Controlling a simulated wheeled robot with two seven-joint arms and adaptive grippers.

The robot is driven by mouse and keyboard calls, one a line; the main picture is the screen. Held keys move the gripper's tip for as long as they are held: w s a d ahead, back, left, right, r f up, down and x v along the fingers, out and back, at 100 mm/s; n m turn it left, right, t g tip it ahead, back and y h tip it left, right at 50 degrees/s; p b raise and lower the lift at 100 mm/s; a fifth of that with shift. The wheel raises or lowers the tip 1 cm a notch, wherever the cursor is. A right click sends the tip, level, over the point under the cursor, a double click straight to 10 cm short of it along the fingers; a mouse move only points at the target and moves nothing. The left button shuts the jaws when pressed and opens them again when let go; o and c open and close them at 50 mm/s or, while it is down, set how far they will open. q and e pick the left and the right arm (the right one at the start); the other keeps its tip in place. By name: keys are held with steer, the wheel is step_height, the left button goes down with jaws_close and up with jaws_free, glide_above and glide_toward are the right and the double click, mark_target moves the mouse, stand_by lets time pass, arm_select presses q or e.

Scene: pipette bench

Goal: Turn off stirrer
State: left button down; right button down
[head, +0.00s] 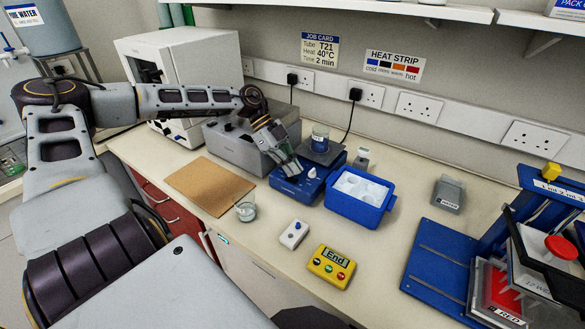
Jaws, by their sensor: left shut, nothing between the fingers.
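The stirrer (290,190) is a blue box on the bench with a dark top plate. A small labelled jar (320,135) stands on that plate. A pale knob (312,173) shows on the stirrer's front part. My left gripper (292,172) is shut and empty, pointing down at the stirrer's front from the upper left. Its fingertips are close beside the knob; I cannot tell whether they touch the stirrer. The gripper and wrist hide part of the stirrer's left side. My right gripper is not in view.
A blue ice tub (357,208) stands close right of the stirrer. In front are a small beaker (246,209), a white button box (293,234) and a yellow timer (331,265) reading "End". A grey metal unit (229,143) is behind left. A blue rack (440,262) is at right.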

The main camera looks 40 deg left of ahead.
mark_target(291, 178)
arm_select(q)
steer(key=shift+r, duration=0.4)
steer(key=shift+a+r+p, duration=0.1)
steer(key=shift+r+p, duration=0.55)
steer(key=shift+p, duration=0.2)
steer(key=shift+r, duration=0.2)
steer(key=shift+r+p, duration=0.45)
steer(key=shift+p, duration=0.15)
steer(key=shift+s+a+r, duration=0.1)
steer(key=shift+a+r, duration=0.45)
steer(key=shift+a, duration=0.3)
steer(key=a+f+v, duration=0.1)
steer(key=v, duration=0.6)
steer(key=shift+s+a+r, duration=0.2)
steer(key=shift+a+r, duration=0.05)
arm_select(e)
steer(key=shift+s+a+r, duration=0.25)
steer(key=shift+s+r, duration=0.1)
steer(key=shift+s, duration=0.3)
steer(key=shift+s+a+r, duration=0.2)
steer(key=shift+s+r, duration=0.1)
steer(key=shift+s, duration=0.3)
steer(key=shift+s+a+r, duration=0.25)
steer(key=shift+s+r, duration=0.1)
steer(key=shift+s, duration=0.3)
